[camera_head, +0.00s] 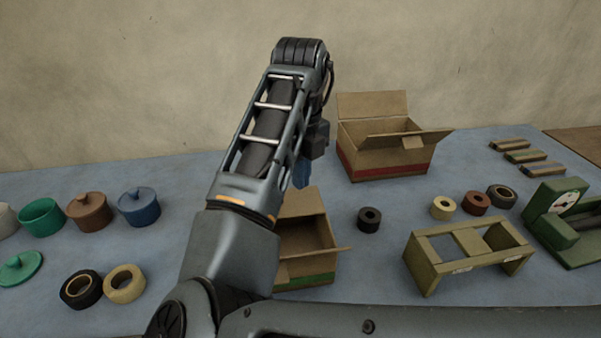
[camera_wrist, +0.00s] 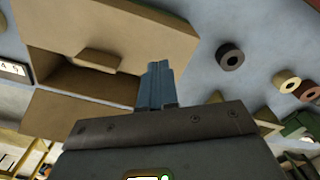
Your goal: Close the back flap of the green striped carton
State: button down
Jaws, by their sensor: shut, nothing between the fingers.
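The green striped carton (camera_head: 306,282) stands in front of me in the head view, its left part hidden behind my arm. Its back flap (camera_head: 301,203) stands up, and a side flap (camera_head: 328,252) sticks out to the right. The carton's inside shows between them. My gripper (camera_head: 302,176) is shut and empty, with its blue fingers just above and behind the back flap in that view. In the wrist view, the fingers (camera_wrist: 157,70) are beside the carton's cardboard (camera_wrist: 110,30). I cannot tell whether they touch it.
A red striped carton (camera_head: 385,171) with raised flaps stands behind to the right. A black roll (camera_head: 369,219) lies right of the green striped carton. A yellow-green stand (camera_head: 466,267) is farther right. Lidded pots (camera_head: 139,206) and rolls (camera_head: 124,283) are at left.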

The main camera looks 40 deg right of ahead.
jog(key=shift+r, duration=0.1)
dwell(0.3)
notch_tip(320, 180, up, 9)
jog(key=p, duration=0.8)
dwell(0.4)
